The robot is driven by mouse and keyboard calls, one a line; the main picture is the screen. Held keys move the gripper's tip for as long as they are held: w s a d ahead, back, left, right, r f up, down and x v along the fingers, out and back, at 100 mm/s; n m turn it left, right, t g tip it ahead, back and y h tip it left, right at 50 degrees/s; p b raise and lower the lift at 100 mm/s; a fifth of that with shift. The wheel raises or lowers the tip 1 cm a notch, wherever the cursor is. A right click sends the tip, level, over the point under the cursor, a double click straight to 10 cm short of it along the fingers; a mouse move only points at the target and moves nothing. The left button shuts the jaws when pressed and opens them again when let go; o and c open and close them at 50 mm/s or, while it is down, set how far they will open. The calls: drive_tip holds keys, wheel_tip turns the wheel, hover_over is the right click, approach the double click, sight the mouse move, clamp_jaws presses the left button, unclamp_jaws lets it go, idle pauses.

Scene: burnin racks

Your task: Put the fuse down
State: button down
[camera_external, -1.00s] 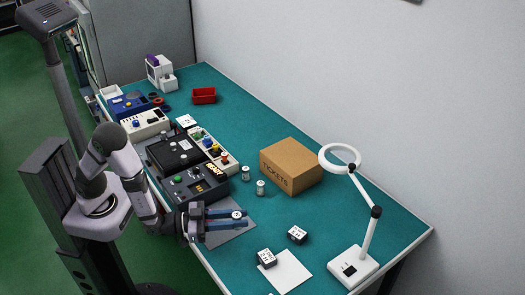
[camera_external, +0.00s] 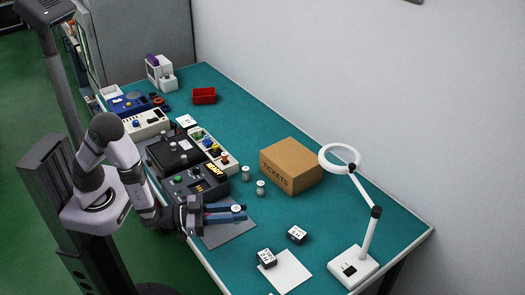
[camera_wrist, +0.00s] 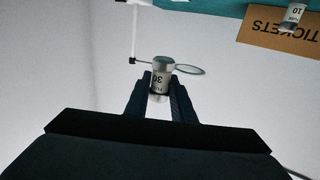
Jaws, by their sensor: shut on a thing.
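My gripper (camera_external: 238,212) is shut on a small silvery, cylindrical fuse (camera_wrist: 160,80) near the left edge of the teal bench. In the wrist view the fuse sits between the two dark fingers, and its label shows "30" upside down. In the external view the gripper is over or close above a grey mat (camera_external: 232,236); I cannot tell the exact height. Two similar fuses (camera_external: 246,173) (camera_external: 261,188) stand on the bench beyond the gripper. One marked "10" also shows in the wrist view (camera_wrist: 292,17).
A cardboard box (camera_external: 290,166) marked "TICKETS" stands beyond the fuses. A black device (camera_external: 197,186) is left of the mat. Two small labelled blocks (camera_external: 297,234) (camera_external: 267,258), a white sheet (camera_external: 288,274) and a ring lamp (camera_external: 353,268) are to the right. Clear bench lies between.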

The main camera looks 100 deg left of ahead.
drive_tip(key=shift+d+f+b, duration=0.35)
drive_tip(key=shift+f, duration=0.05)
drive_tip(key=d+f+h+b, duration=0.1)
drive_tip(key=d+b, duration=0.2)
drive_tip(key=b, duration=0.1)
drive_tip(key=n+g+y+b, duration=0.2)
drive_tip(key=n+g+y, duration=0.25)
drive_tip(key=y, duration=0.35)
hover_over(229, 233)
drive_tip(key=f, duration=0.1)
drive_tip(key=shift+t, duration=0.45)
drive_tip(key=shift+f, duration=5)
drive_tip(key=shift+f, duration=0.1)
drive_tip(key=shift+f, duration=0.15)
drive_tip(key=c, duration=1.5)
unclamp_jaws()
drive_tip(key=shift+r, duration=0.25)
